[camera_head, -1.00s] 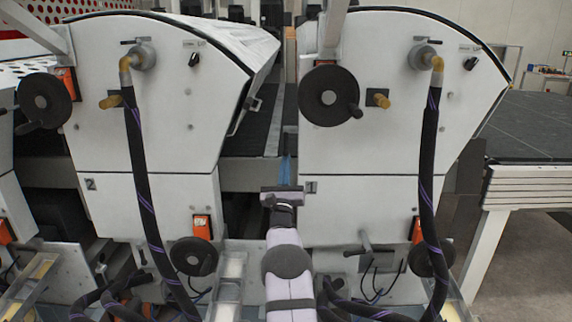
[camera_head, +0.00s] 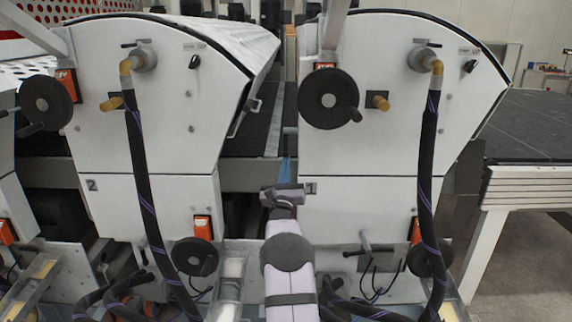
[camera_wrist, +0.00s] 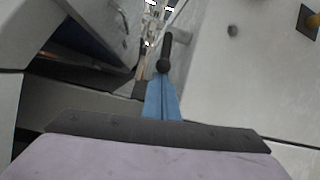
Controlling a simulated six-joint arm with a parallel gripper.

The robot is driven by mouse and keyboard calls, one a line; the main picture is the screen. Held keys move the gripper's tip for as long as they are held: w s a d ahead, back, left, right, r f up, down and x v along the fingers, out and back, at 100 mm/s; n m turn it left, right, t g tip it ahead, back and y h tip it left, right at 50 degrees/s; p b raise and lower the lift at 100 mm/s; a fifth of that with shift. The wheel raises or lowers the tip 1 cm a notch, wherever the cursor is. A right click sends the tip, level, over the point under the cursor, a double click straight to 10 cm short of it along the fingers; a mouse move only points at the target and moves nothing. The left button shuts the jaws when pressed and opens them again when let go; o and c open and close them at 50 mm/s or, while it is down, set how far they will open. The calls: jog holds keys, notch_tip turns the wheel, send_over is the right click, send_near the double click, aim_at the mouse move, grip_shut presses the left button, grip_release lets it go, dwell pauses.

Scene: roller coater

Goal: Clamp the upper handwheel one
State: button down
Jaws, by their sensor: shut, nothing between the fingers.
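Upper handwheel one (camera_head: 328,97) is a black disc with a small side handle, on the white front of the right machine marked 1. My gripper (camera_head: 283,191) is in the gap between the two machines, lower and to the left of that wheel, and well apart from it. It is shut and empty.
The left machine has its own upper handwheel (camera_head: 46,103). A brass fitting (camera_head: 377,101) sticks out beside wheel one, and a thick black hose (camera_head: 428,150) hangs to its right. A lower handwheel (camera_head: 195,256) and hoses crowd the bottom. The white panel (camera_head: 355,150) below wheel one is clear.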

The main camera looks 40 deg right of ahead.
aim_at(287, 152)
jog(key=shift+s+a+r+p, duration=0.1)
jog(key=shift+a+r+p, duration=0.05)
jog(key=shift+r+p, duration=0.15)
jog(key=r+g+y+p, duration=0.1)
jog(key=p, duration=0.1)
jog(key=s+a+r+g+y+p, duration=0.1)
jog(key=y+p, duration=0.1)
jog(key=p, duration=0.1)
jog(key=s+a+r+g+y+p, duration=0.1)
jog(key=p, duration=0.1)
jog(key=shift+s+a+r, duration=0.15)
jog(key=shift+r, duration=0.25)
jog(key=g+p, duration=0.1)
jog(key=r+g+y+p, duration=0.1)
jog(key=p, duration=0.1)
jog(key=shift+s+a+n+y, duration=0.3)
jog(key=shift+s+a, duration=0.1)
jog(key=p, duration=0.1)
jog(key=r+p, duration=0.1)
jog(key=p, duration=0.2)
jog(key=shift+s+a+r+g+y, duration=0.25)
jog(key=shift+s+r+g+y, duration=0.05)
jog(key=shift+r+y, duration=0.1)
jog(key=shift+p, duration=0.45)
jog(key=shift+f, duration=0.2)
